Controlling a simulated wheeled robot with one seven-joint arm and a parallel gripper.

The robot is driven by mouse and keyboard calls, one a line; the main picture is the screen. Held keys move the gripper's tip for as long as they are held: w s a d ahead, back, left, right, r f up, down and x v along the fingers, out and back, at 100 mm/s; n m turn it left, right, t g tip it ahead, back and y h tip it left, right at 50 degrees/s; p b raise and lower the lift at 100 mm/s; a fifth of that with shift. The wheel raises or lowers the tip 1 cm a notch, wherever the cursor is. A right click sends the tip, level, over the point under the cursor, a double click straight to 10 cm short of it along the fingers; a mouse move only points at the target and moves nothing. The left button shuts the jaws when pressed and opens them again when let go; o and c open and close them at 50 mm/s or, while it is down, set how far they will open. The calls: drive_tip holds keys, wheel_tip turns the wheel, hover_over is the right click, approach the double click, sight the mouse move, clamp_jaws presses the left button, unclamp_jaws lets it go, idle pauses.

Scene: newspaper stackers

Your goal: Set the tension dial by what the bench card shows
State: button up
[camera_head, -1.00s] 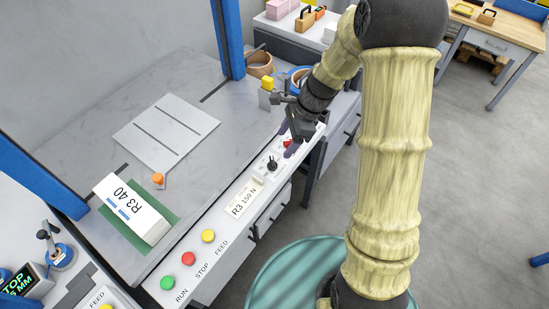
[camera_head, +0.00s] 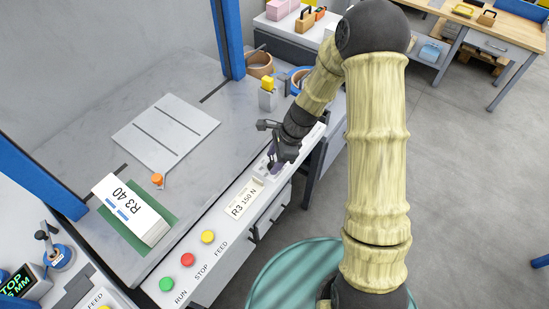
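The bench card (camera_head: 244,201) on the front panel is cream and reads "R3 150 N". The tension dial is a small dark knob, just behind the card along the panel; my gripper now covers most or all of it. The dial's pointer and scale cannot be read.
Green (camera_head: 167,284), red (camera_head: 187,259) and yellow (camera_head: 208,236) buttons line the panel, labelled RUN, STOP and FEED. A white stack marked "R3 40" (camera_head: 128,207) lies on a green mat (camera_head: 166,218). Blue posts (camera_head: 226,40) flank the bench.

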drive_tip(key=c, duration=0.6)
drive_tip(key=shift+o, duration=0.2)
drive_tip(key=shift+r+n+p, duration=0.1)
drive_tip(key=shift+n+p, duration=0.25)
drive_tip(key=shift+n, duration=0.05)
drive_tip(key=shift+r+n+g+h+p, duration=0.1)
drive_tip(key=shift+n+g+h+p, duration=0.2)
drive_tip(key=shift+n+g+p, duration=0.55)
drive_tip(key=n+p, duration=0.1)
drive_tip(key=n, duration=0.1)
drive_tip(key=n+g+p, duration=0.1)
drive_tip(key=n, duration=0.2)
drive_tip(key=shift+w+a+h+p, duration=0.1)
drive_tip(key=shift+w+h+p, duration=0.1)
drive_tip(key=shift+h+p, duration=0.15)
drive_tip(key=n+h, duration=0.1)
drive_tip(key=n, duration=0.1)
drive_tip(key=n+g+h+p, duration=0.1)
drive_tip(key=n, duration=0.2)
drive_tip(key=shift+a+n, duration=0.15)
drive_tip(key=shift+n, duration=0.1)
drive_tip(key=n+h, duration=0.1)
drive_tip(key=n, duration=0.3)
drive_tip(key=shift+w+n+h, duration=0.1)
drive_tip(key=shift+n+h, duration=0.25)
drive_tip(key=shift+n, duration=0.05)
